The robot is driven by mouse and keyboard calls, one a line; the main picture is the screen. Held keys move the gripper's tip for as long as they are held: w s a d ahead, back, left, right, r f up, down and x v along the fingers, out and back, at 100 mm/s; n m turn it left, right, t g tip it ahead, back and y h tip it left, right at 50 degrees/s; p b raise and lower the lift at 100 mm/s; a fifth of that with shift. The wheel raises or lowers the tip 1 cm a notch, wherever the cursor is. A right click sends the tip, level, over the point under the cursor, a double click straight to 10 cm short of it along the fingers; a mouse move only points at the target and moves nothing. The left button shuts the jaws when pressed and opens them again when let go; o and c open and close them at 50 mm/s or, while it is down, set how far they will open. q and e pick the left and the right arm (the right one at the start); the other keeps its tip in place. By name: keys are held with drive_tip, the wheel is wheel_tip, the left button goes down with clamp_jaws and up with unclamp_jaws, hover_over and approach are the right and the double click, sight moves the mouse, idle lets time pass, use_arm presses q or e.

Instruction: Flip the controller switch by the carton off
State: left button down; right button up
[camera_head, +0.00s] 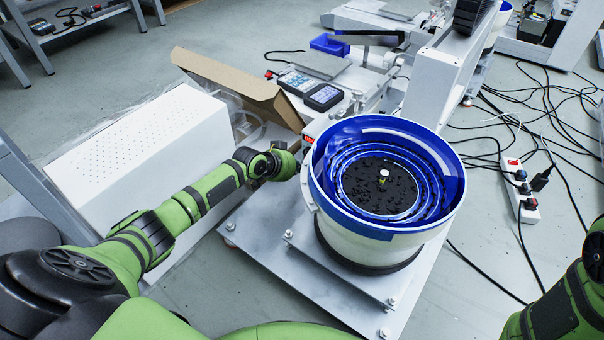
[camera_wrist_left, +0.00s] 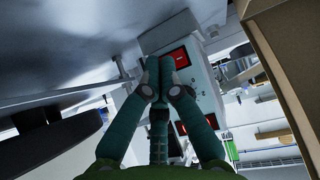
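The controller is a pale box (camera_wrist_left: 205,88) in the left wrist view, with a red panel (camera_wrist_left: 172,58) near its top and a smaller red part (camera_wrist_left: 181,127) lower down, partly behind a finger. I cannot tell the switch's position. In the head view only a sliver of the controller with a red display (camera_head: 309,139) shows, between carton and bowl. The open brown carton (camera_head: 240,85) is beside it; its wall (camera_wrist_left: 285,60) fills the right of the wrist view. My left gripper (camera_wrist_left: 158,64) has its fingertips together, empty, in front of the controller's face. My right gripper is out of view.
A blue-lined feeder bowl (camera_head: 335,215) stands right of my left wrist. A white perforated box (camera_head: 140,150) is left of the carton. A handheld meter (camera_head: 323,97) lies behind. A power strip (camera_head: 520,190) and loose cables lie on the floor at right.

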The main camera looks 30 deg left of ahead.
use_arm(q)
drive_tip(key=shift+w+d+b, duration=0.2)
drive_tip(key=shift+w+b, duration=0.1)
drive_tip(key=shift+w, duration=0.45)
